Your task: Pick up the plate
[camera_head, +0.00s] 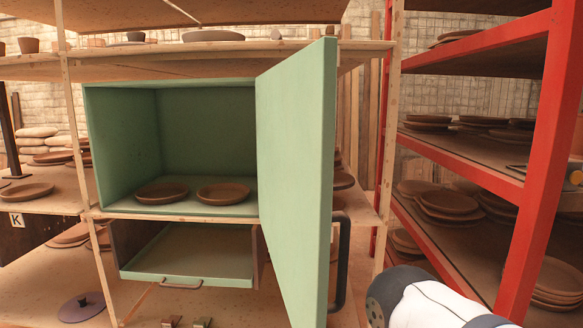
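Two round brown plates lie side by side on the floor of an open green cabinet: a left plate (162,193) and a right plate (223,193). They look apart from each other, with a small gap between. The green cabinet door (296,180) stands swung open toward me on the right, with a dark handle (341,262) on its outer side. A white and dark part of my arm shows at the bottom right. Neither gripper is in view, so no contact with a plate shows.
Below the cabinet is a green drawer (188,262), partly pulled out. A red shelf rack (540,150) with several stacked plates stands at the right. Wooden shelves at the left hold another plate (27,191). A purple lid (82,306) lies at the lower left.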

